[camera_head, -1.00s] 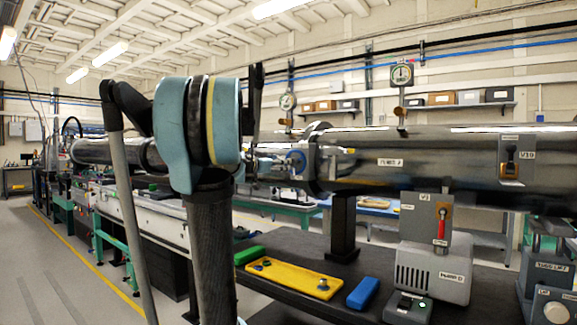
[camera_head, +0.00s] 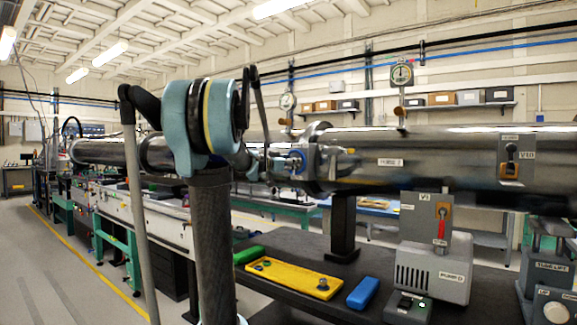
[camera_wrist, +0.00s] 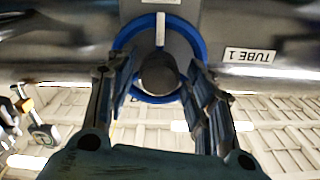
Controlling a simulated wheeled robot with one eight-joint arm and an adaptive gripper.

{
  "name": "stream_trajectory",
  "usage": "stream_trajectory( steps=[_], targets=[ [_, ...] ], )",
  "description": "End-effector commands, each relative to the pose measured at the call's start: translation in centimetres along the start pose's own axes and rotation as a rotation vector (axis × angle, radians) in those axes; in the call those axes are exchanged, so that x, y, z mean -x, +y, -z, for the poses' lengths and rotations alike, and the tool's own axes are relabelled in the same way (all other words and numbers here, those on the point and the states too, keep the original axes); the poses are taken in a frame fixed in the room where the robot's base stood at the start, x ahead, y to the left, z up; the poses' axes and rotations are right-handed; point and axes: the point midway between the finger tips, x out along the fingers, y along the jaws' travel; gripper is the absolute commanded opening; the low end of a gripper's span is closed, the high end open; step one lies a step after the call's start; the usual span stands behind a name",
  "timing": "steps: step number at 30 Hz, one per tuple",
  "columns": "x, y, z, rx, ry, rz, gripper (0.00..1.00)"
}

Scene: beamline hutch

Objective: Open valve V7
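A round blue-rimmed valve wheel (camera_wrist: 197,52) with a dark central knob (camera_wrist: 157,76) fills the middle of the wrist view, on a grey plate. A white strip (camera_wrist: 160,28) marks the plate. No V7 lettering is readable. My gripper (camera_wrist: 155,66) is open, with one finger on each side of the knob and visible gaps. Contact with the rim cannot be told. The blue wheel (camera_head: 297,161) also shows in the head view, beside my arm; the fingers are hard to make out there.
A pipe runs beside the wheel, with a TUBE 1 label (camera_wrist: 249,56). To the right are the V10 lever (camera_head: 512,153), a grey box with a red handle (camera_head: 441,229) and a pump (camera_head: 435,268). A yellow plate (camera_head: 290,279) and blue block (camera_head: 363,293) lie on the black bench.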

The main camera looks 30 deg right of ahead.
Motion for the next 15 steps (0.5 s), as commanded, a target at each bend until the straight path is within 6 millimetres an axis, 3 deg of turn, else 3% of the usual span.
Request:
stream_trajectory(
  steps=[1, 3, 4, 15],
  targets=[
    [0.01, -0.01, 0.00, 0.000, 0.000, 0.000, 0.29],
    [0.01, -0.02, 0.00, 0.000, 0.000, 0.000, 0.14],
    [0.01, -0.04, 0.01, 0.000, 0.000, 0.001, 0.10],
    [-0.13, -0.07, 0.07, 0.030, 0.000, 0.001, 0.10]
  ],
)
